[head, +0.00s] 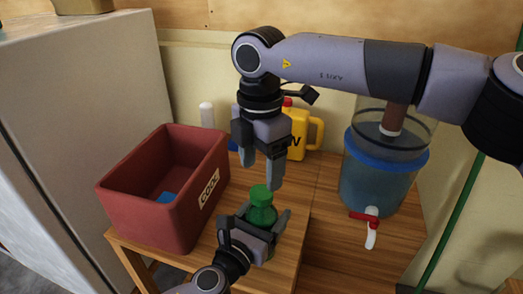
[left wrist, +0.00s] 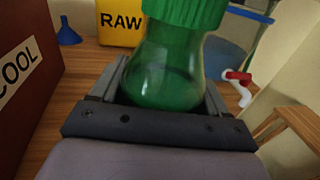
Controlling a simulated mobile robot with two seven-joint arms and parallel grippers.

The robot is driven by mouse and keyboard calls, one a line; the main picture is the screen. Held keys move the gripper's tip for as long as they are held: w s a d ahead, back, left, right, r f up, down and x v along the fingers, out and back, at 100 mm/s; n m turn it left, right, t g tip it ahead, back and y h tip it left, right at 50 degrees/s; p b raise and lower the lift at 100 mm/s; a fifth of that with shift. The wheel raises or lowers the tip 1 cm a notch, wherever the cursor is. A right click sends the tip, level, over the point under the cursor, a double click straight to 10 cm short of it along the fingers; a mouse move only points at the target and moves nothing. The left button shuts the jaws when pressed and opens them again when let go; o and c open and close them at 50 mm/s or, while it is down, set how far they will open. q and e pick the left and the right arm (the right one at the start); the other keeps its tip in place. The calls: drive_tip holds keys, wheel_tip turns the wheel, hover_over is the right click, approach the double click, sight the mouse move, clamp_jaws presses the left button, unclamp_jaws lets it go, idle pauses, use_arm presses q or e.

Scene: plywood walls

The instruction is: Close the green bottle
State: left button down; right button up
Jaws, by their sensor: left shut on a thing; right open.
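The green bottle (head: 262,214) stands upright on the wooden table, with a ribbed green cap (head: 261,194) on its top. My left gripper (head: 263,222) is shut on the bottle's body from the front. The left wrist view shows the bottle (left wrist: 166,70) between the two fingers, with the cap (left wrist: 186,12) cut off by the upper edge. My right gripper (head: 262,178) points down above the bottle, open and empty, with its fingertips on either side of the cap's upper part. Whether they touch the cap I cannot tell.
A red crate (head: 143,219) marked COOL stands at the left with a blue thing inside. A yellow jug (head: 299,135), a white bottle (head: 207,115) and a blue funnel (left wrist: 68,33) stand behind. A water dispenser (head: 380,185) with a red tap stands at the right.

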sight(262, 192)
drive_tip(key=n, duration=0.4)
drive_tip(key=shift+r+n, duration=0.15)
drive_tip(key=shift+n, duration=0.25)
drive_tip(key=n, duration=0.9)
drive_tip(key=shift+r, duration=0.25)
drive_tip(key=n, duration=0.4)
drive_tip(key=shift+r+n, duration=0.1)
drive_tip(key=shift+n, duration=0.3)
drive_tip(key=n, duration=0.3)
drive_tip(key=shift+r, duration=0.1)
drive_tip(key=n, duration=0.6)
drive_tip(key=shift+r, duration=0.15)
drive_tip(key=n, duration=0.4)
drive_tip(key=shift+r+n, duration=0.1)
drive_tip(key=shift+n, duration=0.2)
drive_tip(key=n, duration=0.6)
drive_tip(key=shift+r, duration=0.2)
drive_tip(key=n, duration=0.4)
drive_tip(key=shift+r+n, duration=0.1)
drive_tip(key=shift+n, duration=0.2)
drive_tip(key=n, duration=0.4)
drive_tip(key=shift+d+r+n, duration=0.1)
drive_tip(key=shift+r+n, duration=0.05)
drive_tip(key=shift+n, duration=0.25)
drive_tip(key=shift+f, duration=4.05)
